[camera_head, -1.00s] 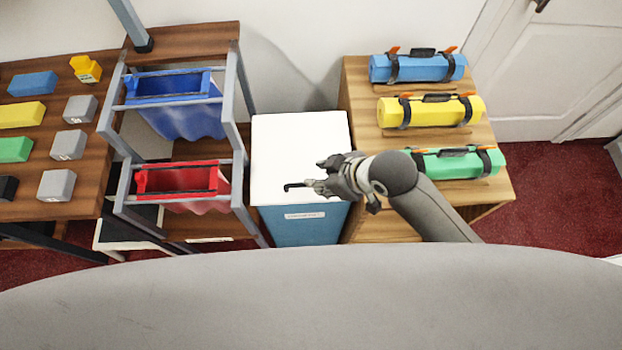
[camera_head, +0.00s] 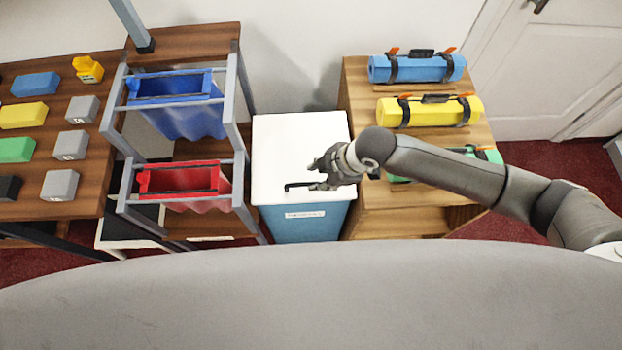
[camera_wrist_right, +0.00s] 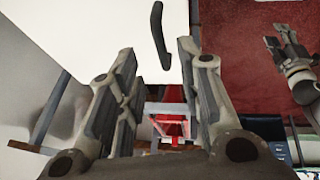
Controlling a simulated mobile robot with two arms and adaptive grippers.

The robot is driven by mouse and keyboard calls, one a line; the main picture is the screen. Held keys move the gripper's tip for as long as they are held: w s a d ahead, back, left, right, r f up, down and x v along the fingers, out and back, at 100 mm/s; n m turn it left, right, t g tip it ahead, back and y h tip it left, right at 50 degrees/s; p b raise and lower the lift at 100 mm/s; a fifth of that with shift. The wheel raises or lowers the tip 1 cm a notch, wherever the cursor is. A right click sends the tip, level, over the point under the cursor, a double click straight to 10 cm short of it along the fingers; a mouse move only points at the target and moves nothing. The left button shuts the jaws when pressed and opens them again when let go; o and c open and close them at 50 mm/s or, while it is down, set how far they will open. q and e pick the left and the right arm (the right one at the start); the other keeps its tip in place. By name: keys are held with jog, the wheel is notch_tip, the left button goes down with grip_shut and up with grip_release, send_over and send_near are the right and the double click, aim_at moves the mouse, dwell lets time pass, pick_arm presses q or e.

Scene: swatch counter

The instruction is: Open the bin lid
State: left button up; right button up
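The bin (camera_head: 305,228) is a blue box with a white lid (camera_head: 295,140), which lies flat and shut on top. A black bar handle (camera_head: 297,186) sits near the lid's front edge; in the right wrist view the handle (camera_wrist_right: 159,35) shows ahead, between the lines of the fingers. My right gripper (camera_head: 315,178) is over the lid's front right part, at the handle's right end. In the wrist view the right gripper (camera_wrist_right: 157,55) is open, its fingers apart with nothing between them; contact with the handle cannot be told. My left gripper (camera_wrist_right: 282,42) shows at the wrist view's right edge, fingers apart.
Left of the bin, a rack holds a blue bag (camera_head: 180,105) and a red bag (camera_head: 185,182). A wooden stand (camera_head: 365,150) with blue, yellow and green rolls is close on the right, under my right arm. A wall is behind.

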aim_at(308, 184)
jog(key=shift+x, duration=3.1)
grip_shut()
